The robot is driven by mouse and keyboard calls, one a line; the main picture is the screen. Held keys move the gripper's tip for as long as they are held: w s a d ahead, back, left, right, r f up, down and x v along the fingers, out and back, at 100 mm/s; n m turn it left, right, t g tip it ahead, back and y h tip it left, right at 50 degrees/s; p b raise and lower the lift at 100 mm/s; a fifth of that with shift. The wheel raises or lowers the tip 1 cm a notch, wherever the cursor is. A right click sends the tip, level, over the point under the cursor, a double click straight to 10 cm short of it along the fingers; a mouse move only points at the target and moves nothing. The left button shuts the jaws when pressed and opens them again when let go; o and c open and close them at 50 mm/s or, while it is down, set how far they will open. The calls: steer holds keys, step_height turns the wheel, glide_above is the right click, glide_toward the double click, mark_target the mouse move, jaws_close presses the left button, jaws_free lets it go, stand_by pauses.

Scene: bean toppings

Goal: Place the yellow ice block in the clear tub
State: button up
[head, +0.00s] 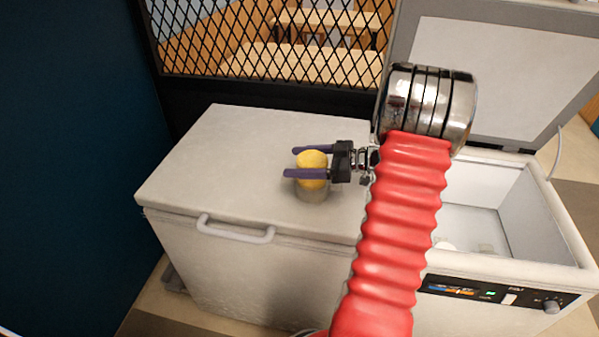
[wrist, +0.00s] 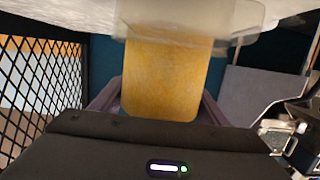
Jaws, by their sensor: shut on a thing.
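The yellow ice block (head: 313,160) is between the two purple fingers of my gripper (head: 291,162), which are shut on its sides. The clear tub (head: 314,195) stands on the closed white lid, directly below the block. In the wrist view the yellow block (wrist: 165,75) fills the middle, and the clear tub (wrist: 185,14) shows at the top, its rim overlapping the block's far end. That end seems to be at or just inside the tub's mouth; the exact depth is hard to tell. My fingers hide part of the block in the head view.
The white freezer lid (head: 230,150) around the tub is flat and clear, with a handle (head: 235,232) at its front edge. The right freezer compartment (head: 500,215) is open, its lid raised behind. A black mesh screen (head: 275,45) stands behind.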

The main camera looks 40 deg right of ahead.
steer(key=shift+f, duration=1.85)
steer(key=o, duration=1.5)
steer(key=shift+f, duration=0.1)
steer(key=shift+c, duration=0.2)
steer(key=v, duration=1.2)
